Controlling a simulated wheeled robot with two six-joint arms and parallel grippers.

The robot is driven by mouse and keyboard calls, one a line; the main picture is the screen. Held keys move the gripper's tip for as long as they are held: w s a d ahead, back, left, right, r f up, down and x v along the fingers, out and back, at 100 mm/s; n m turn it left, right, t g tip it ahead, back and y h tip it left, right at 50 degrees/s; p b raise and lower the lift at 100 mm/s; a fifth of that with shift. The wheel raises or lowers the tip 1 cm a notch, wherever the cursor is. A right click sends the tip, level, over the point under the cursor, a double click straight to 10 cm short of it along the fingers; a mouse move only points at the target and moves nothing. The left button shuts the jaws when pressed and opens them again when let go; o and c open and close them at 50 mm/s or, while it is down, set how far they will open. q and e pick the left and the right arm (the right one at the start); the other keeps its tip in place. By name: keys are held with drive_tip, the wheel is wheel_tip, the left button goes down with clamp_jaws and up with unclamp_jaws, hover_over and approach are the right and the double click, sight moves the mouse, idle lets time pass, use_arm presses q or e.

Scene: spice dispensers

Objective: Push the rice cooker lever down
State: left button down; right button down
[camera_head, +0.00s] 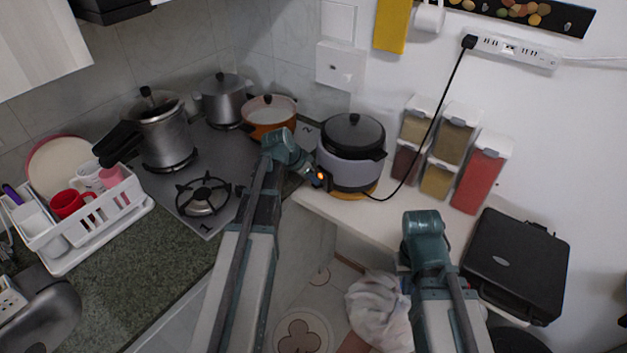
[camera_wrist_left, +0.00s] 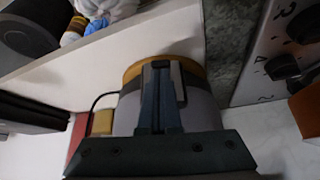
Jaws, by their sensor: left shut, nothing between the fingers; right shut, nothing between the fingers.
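The rice cooker (camera_head: 350,152), grey-white with a dark lid, stands at the left end of the white counter on a round wooden base. A small orange light (camera_head: 321,175) glows on its front left, where the lever area is. My left gripper (camera_head: 317,178) is shut and empty, right at that lower front. It hides the lever, so I cannot tell the lever's position or whether they touch. In the left wrist view the shut fingers (camera_wrist_left: 163,72) overlap the cooker's pale body (camera_wrist_left: 200,112). My right gripper (camera_head: 404,254) is shut, mostly hidden by its wrist, over the counter's front.
An orange pot (camera_head: 268,112) stands left of the cooker, by the stove (camera_head: 190,170). Spice dispensers (camera_head: 452,142) line the wall to the right. A black cord (camera_head: 437,120) hangs from the power strip to the cooker. A black grill (camera_head: 520,258) lies at the right.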

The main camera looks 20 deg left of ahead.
use_arm(q)
drive_tip(key=shift+s+a+f+t+h+b, duration=0.1)
drive_tip(key=shift+s+f+t+h+b, duration=0.25)
drive_tip(key=shift+b, duration=0.25)
drive_tip(key=t+b, duration=0.1)
drive_tip(key=b, duration=0.1)
drive_tip(key=t+h+b, duration=0.1)
drive_tip(key=b, duration=0.1)
drive_tip(key=f+t+b, duration=0.1)
drive_tip(key=b, duration=0.1)
drive_tip(key=shift+s+a+h, duration=0.3)
drive_tip(key=shift+h, duration=0.05)
drive_tip(key=shift+r+p, duration=0.8)
drive_tip(key=shift+p, duration=0.1)
